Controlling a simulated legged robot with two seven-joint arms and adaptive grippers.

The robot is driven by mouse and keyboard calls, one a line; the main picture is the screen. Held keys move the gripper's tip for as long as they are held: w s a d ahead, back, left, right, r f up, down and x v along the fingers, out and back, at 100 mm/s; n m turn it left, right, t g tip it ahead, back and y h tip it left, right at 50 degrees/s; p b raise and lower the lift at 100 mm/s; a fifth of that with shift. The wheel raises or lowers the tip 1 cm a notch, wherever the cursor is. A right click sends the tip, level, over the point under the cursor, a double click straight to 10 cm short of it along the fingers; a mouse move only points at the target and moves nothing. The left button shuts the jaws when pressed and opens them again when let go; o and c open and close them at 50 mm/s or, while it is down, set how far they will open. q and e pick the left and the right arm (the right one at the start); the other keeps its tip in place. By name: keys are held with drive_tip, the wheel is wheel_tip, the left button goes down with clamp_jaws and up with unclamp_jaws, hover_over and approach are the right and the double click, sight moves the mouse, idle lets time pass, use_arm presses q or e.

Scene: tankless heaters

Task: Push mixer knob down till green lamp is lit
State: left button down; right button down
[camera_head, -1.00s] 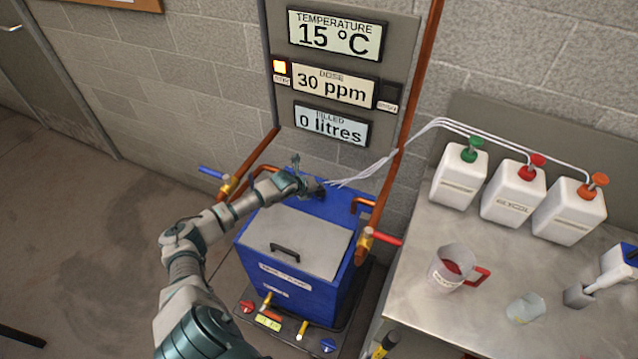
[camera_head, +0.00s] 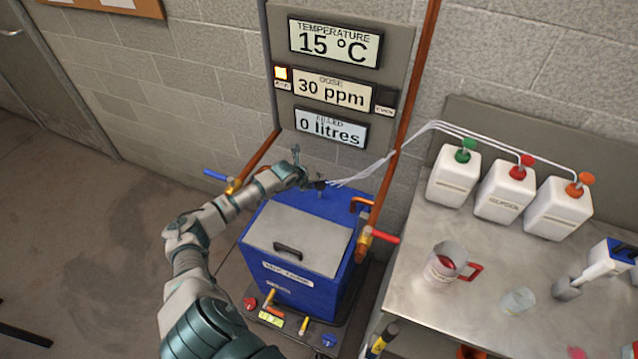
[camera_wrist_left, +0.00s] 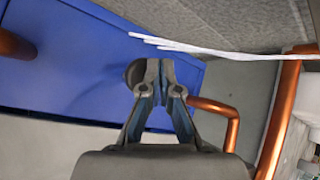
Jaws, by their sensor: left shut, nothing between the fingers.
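The dark round mixer knob (camera_head: 320,185) stands on a short stem at the back of the blue tank (camera_head: 345,268). My left gripper (camera_head: 312,182) is at the knob. In the left wrist view its fingers (camera_wrist_left: 158,66) are shut and empty, with the dark knob (camera_wrist_left: 134,74) partly hidden just left of the fingertips. I cannot tell whether they touch. The right lamp (camera_head: 386,96) is dark; no green light shows. My right gripper is not in view.
Thin white tubes (camera_head: 362,174) run right of the knob to white bottles (camera_head: 506,191) on the metal bench. Copper pipes (camera_head: 401,125) flank the tank; a valve with a red handle (camera_head: 384,237) is at its right. A bent copper pipe (camera_wrist_left: 229,116) lies right of the fingers.

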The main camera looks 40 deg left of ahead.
sight(319, 184)
use_arm(q)
wheel_tip(319, 184, up, 5)
drive_tip(key=p, duration=0.4)
idle(0.5)
idle(0.5)
